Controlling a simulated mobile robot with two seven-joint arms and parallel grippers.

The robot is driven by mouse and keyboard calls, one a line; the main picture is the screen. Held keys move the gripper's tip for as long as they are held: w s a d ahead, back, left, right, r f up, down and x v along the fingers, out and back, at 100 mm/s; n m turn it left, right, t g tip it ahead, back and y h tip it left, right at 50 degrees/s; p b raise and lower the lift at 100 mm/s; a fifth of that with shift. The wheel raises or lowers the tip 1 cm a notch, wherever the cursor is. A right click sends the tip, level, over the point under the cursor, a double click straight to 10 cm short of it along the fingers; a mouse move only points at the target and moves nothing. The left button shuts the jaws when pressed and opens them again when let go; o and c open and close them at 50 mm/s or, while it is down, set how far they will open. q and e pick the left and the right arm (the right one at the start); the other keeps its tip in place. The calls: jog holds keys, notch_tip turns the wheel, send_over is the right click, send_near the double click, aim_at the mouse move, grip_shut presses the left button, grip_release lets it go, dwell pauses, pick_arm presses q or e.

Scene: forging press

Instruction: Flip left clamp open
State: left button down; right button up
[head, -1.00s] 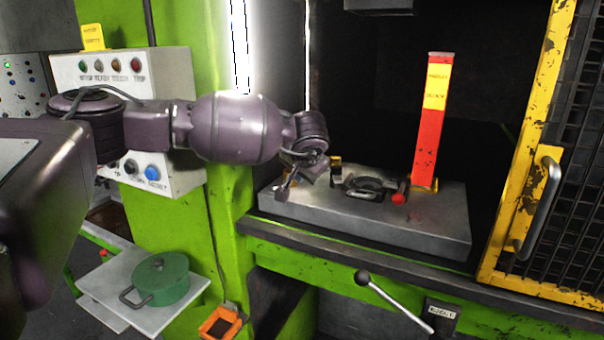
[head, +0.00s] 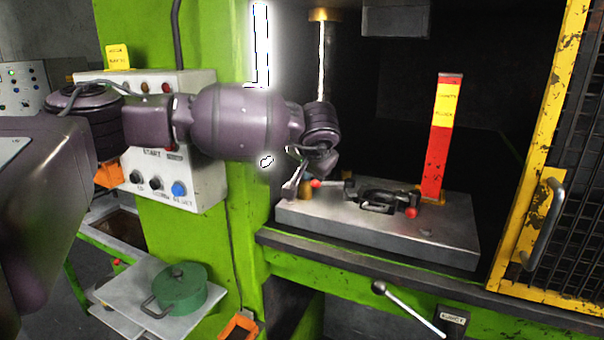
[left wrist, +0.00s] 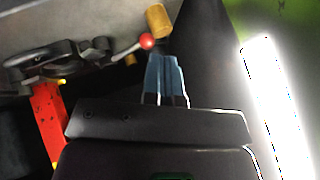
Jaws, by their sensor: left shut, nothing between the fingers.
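The left clamp's lever ends in a red ball (head: 315,183), seen beside my left gripper on the left part of the grey die plate (head: 345,228). In the left wrist view the red ball (left wrist: 147,41) sits on a thin metal arm, next to a brass cylinder (left wrist: 158,19). My left gripper (head: 290,188) is shut and empty, pointing down at the plate's left end. In the left wrist view its bluish fingers (left wrist: 164,62) end just below the ball and cylinder; contact cannot be told. The arm hides part of the clamp. My right gripper is out of view.
A dark clamp fixture (head: 378,198) with another red ball (head: 411,212) lies mid-plate. A red and yellow post (head: 440,140) stands behind it. A yellow mesh guard (head: 545,150) bounds the right. A green press column (head: 235,230) stands at left.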

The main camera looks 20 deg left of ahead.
pick_arm(q)
jog(key=shift+s+d+r, duration=0.1)
jog(key=shift+s+r, duration=0.5)
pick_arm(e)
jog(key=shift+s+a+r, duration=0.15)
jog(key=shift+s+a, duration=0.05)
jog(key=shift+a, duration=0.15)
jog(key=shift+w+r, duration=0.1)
